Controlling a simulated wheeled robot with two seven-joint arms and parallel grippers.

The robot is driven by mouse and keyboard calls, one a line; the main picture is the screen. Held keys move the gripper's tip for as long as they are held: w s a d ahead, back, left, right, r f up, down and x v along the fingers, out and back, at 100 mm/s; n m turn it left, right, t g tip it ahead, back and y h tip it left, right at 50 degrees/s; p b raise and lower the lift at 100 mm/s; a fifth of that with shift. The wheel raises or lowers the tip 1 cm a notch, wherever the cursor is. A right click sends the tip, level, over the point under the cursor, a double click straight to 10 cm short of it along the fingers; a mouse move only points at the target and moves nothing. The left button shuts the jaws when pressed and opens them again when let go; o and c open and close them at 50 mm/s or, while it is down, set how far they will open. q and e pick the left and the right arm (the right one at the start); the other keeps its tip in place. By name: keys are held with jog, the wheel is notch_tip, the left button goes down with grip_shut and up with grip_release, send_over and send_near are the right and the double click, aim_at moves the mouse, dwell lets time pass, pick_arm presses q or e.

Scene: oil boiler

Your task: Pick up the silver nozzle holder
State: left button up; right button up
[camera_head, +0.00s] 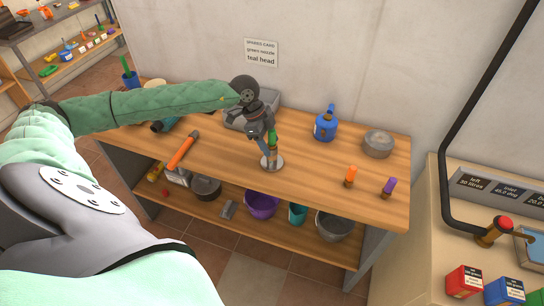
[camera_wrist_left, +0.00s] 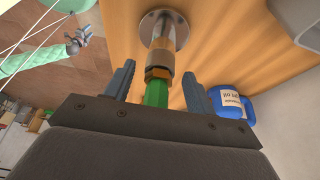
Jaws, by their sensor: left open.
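The silver nozzle holder (camera_head: 272,162) stands upright on the wooden table, a round flat base with a short post. In the left wrist view its base (camera_wrist_left: 179,31) and post are at the top middle. A green nozzle (camera_wrist_left: 156,93) with a brass collar is on the post; its green part also shows in the head view (camera_head: 272,136). My left gripper (camera_head: 266,143) is open at the nozzle; in the wrist view its two fingers (camera_wrist_left: 158,84) stand on either side, apart from it. My right gripper (camera_wrist_left: 80,38) shows small at the wrist view's upper left; its jaws are unclear.
A grey tray (camera_head: 236,122) stands behind my left gripper. A blue oil can (camera_head: 326,126) and a grey round tin (camera_head: 378,143) are at the back right. An orange (camera_head: 350,175) and a purple nozzle (camera_head: 388,187) stand right; a hammer (camera_head: 183,150) lies left.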

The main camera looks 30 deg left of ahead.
pick_arm(q)
jog(key=shift+f, duration=0.2)
jog(key=shift+c, duration=0.4)
grip_shut()
